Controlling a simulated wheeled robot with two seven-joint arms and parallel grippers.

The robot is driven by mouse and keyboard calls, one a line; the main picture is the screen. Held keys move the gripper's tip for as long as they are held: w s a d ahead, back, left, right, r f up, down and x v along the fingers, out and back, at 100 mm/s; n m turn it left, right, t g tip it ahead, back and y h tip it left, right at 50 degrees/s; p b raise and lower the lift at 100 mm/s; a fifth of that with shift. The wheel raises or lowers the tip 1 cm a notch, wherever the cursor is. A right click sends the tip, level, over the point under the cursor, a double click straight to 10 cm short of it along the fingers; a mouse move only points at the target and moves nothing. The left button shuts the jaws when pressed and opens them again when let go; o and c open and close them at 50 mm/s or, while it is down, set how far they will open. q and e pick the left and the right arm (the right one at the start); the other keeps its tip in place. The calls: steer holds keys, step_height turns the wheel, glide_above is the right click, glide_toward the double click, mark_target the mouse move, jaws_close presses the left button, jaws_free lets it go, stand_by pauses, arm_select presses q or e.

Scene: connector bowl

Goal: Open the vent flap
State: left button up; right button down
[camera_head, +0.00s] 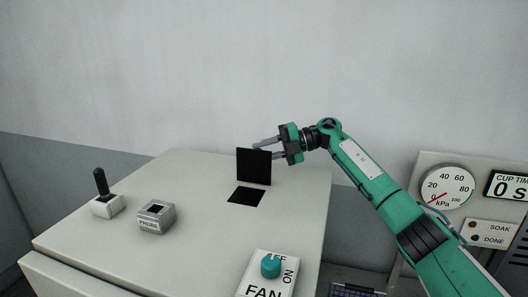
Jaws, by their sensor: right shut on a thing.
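The vent flap (254,167) is a thin black square plate standing nearly upright on the pale box top. A flat black square, the vent opening (246,197), lies in the top just in front of it. My right gripper (264,151) reaches in from the right at the flap's upper right edge. It is shut on the flap, with its fingers near the top edge; the flap hides part of the lower finger. My left gripper is out of view.
A joystick (107,205) and a grey PROBE socket box (155,217) stand at the left. A FAN switch with a teal knob (270,267) is at the front. A gauge (447,188) and panel are at the right. The wall is behind.

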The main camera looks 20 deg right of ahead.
steer(key=shift+d+f, duration=0.1)
steer(key=shift+f, duration=0.15)
steer(key=c, duration=1.1)
jaws_free()
steer(key=shift+w, duration=0.1)
steer(key=shift+w+d, duration=0.1)
steer(key=shift+w, duration=0.05)
steer(key=shift+s+d+r+b, duration=0.1)
steer(key=shift+s+d+b, duration=0.15)
steer(key=shift+d+b, duration=0.1)
steer(key=b+v, duration=0.5)
steer(key=v, duration=0.8)
steer(key=shift+w, duration=0.2)
